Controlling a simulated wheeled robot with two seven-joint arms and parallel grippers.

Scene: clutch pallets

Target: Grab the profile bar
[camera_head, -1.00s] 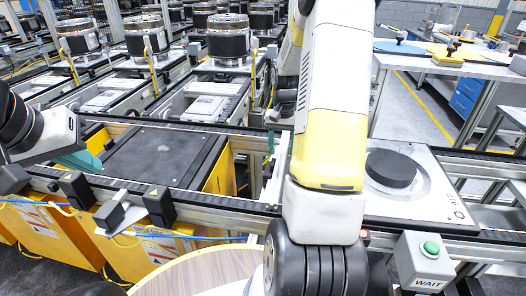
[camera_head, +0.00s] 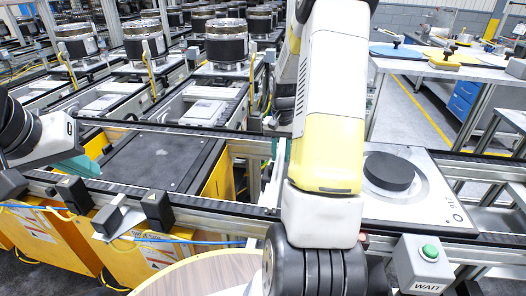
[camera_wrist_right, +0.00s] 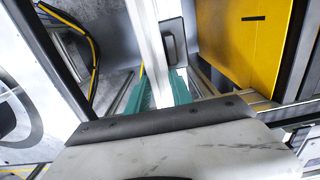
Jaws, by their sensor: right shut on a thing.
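The profile bar (camera_wrist_right: 152,40) is a long pale bar running up through the middle of the right wrist view. My right gripper (camera_wrist_right: 160,92) has its teal fingers closed on either side of it. In the head view my right arm hides most of the gripper and bar; a pale upright strip of the bar (camera_head: 278,170) shows just left of the arm. My left gripper (camera_head: 80,166) is at the far left, its teal fingertips low over the conveyor rail beside the dark pallet. It appears empty, but its finger gap is not clear.
A dark pallet (camera_head: 155,160) lies between the conveyor rails at left. A pale plate with a black disc (camera_head: 388,171) sits on the line at right. A WAIT button box (camera_head: 422,262) stands at the front right. Yellow panels (camera_wrist_right: 240,40) are close by in the wrist view.

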